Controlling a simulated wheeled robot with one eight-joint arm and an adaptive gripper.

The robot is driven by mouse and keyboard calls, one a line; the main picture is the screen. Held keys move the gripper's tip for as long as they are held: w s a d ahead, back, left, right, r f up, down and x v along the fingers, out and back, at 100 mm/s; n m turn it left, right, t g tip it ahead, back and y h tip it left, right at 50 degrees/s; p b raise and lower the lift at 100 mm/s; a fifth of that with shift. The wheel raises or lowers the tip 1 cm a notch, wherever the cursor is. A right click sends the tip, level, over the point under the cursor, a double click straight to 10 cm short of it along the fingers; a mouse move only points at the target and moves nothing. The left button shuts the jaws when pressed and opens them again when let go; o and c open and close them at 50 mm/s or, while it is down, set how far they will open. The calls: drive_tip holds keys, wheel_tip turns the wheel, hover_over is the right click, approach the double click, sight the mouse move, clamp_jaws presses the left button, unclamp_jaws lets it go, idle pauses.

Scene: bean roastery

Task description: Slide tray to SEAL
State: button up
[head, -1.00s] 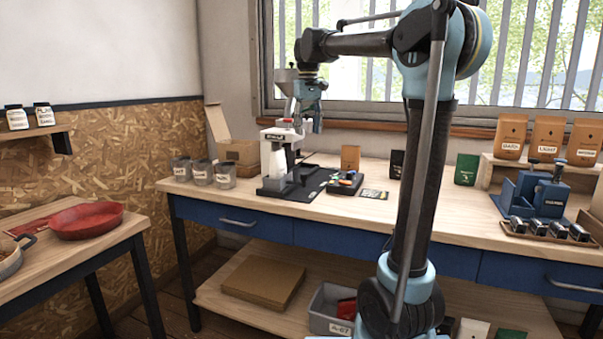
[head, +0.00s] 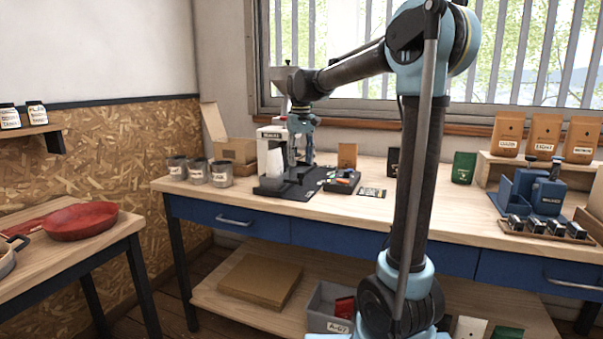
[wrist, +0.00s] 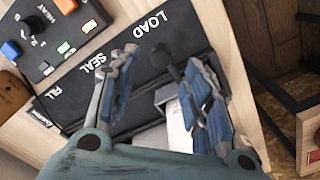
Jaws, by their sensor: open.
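In the head view my gripper (head: 301,160) points down over the dark base of the white sealing machine (head: 271,150). In the wrist view my open gripper (wrist: 160,60) has its two fingers on either side of a black knob-ended handle (wrist: 168,60); I cannot tell if either touches it. The handle stands by the LOAD label on a black bed (wrist: 100,95) marked LOAD, SEAL and a partly hidden third label. A pale tray-like piece (wrist: 172,110) with a light upright part shows between the fingers, mostly hidden by the right finger.
A control panel (wrist: 50,35) with a HEAT knob and coloured buttons adjoins the bed. Several jars (head: 198,172) stand left of the machine. A cardboard box (head: 235,152) is behind them. A blue device (head: 540,190) is at the right. The bench (head: 420,215) middle is mostly clear.

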drive_tip(key=shift+f, duration=2.5)
drive_tip(key=shift+c, duration=0.4)
clamp_jaws()
drive_tip(key=shift+w, duration=0.1)
